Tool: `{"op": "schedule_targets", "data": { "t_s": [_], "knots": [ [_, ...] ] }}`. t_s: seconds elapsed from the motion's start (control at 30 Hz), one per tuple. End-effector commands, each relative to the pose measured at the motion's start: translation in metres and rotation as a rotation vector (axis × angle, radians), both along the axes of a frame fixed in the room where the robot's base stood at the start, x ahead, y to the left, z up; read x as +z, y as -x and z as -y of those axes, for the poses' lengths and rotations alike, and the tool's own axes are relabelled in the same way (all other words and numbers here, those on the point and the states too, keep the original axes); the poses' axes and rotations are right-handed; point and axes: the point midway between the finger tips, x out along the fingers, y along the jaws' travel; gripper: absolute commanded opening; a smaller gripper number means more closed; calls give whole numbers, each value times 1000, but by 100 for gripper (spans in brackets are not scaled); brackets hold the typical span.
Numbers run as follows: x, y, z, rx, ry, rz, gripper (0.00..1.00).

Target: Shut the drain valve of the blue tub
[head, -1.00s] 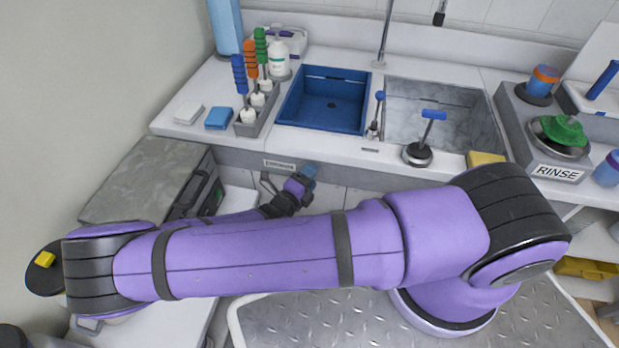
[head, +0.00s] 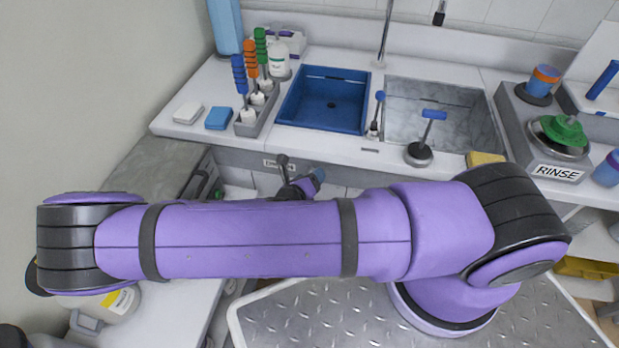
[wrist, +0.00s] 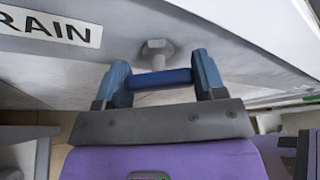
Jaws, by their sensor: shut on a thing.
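The blue tub (head: 318,118) is set into the counter at the middle of the head view. Below its front edge is a label (head: 271,163), partly covered by my wrist; in the wrist view the label (wrist: 48,26) reads "RAIN", its start cut off. The drain valve's blue handle (wrist: 162,78) lies crosswise in front of a grey hex fitting (wrist: 157,50) on the counter front. My gripper (wrist: 163,84) has its blue fingers at the two ends of the handle and is shut on it. In the head view my gripper (head: 317,177) is small and the handle cannot be made out.
A grey stone-look basin (head: 440,110) is right of the tub, with a blue-topped lever (head: 376,115) between them. A rack (head: 256,115) of coloured-handled brushes stands left. A blue-handled plunger (head: 419,154) stands near the counter's front edge.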

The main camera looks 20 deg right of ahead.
Motion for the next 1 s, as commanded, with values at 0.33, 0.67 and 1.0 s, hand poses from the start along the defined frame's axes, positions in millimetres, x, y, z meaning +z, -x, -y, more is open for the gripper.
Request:
{"op": "schedule_targets", "data": {
  "t_s": [0.33,0.67,1.0],
  "knots": [
    [0,0,0,-3,-236,167,40],
    [0,0,0,-3,-434,315,40],
    [0,0,-1,0,-538,391,40]
  ]
}}
